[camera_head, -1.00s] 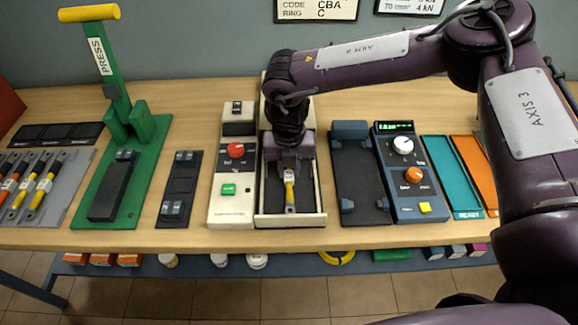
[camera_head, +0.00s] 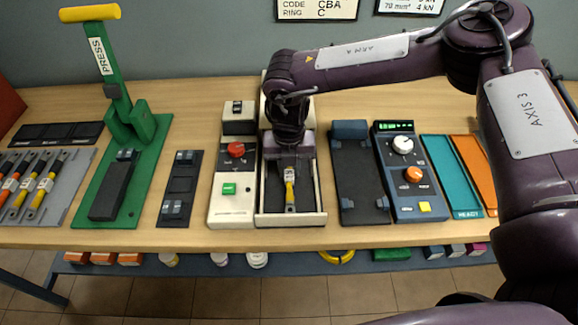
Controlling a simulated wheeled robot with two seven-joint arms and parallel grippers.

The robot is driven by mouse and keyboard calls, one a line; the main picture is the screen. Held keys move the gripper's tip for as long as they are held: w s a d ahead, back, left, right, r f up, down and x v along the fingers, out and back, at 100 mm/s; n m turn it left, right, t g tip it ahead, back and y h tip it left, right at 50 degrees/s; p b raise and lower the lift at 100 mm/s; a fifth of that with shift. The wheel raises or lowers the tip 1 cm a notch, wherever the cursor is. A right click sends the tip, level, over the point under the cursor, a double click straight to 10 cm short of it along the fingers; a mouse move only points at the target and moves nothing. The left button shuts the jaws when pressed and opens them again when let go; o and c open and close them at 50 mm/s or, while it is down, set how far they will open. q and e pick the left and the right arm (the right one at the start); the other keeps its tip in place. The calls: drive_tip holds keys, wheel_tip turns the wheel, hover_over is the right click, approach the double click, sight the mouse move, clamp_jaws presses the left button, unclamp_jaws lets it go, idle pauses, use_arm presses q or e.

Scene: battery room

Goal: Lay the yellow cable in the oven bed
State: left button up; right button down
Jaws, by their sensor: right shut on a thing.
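The yellow cable (camera_head: 290,192), with a pale band and a metal lug at its near end, is in the oven bed (camera_head: 307,219), a white-walled tray with a dark floor. It lies lengthwise, pointing toward the table's front edge. My right gripper (camera_head: 288,170) reaches down from above into the bed and is shut on the cable's far part, which the gripper hides. I cannot tell whether the cable touches the floor of the bed. My left gripper is out of the picture.
The oven's control panel (camera_head: 228,208) adjoins the bed on the left. A dark fixture (camera_head: 361,185) and a blue control box (camera_head: 405,205) stand to the right. A green press (camera_head: 148,180) and a rack with several cables (camera_head: 75,185) are at the left.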

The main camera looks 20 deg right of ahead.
drive_tip(key=shift+f, duration=0.55)
drive_tip(key=c, duration=1.2)
unclamp_jaws()
drive_tip(key=shift+o, duration=0.2)
wheel_tip(320, 180, up, 8)
drive_tip(key=shift+f+b, duration=0.1)
drive_tip(key=shift+b, duration=0.9)
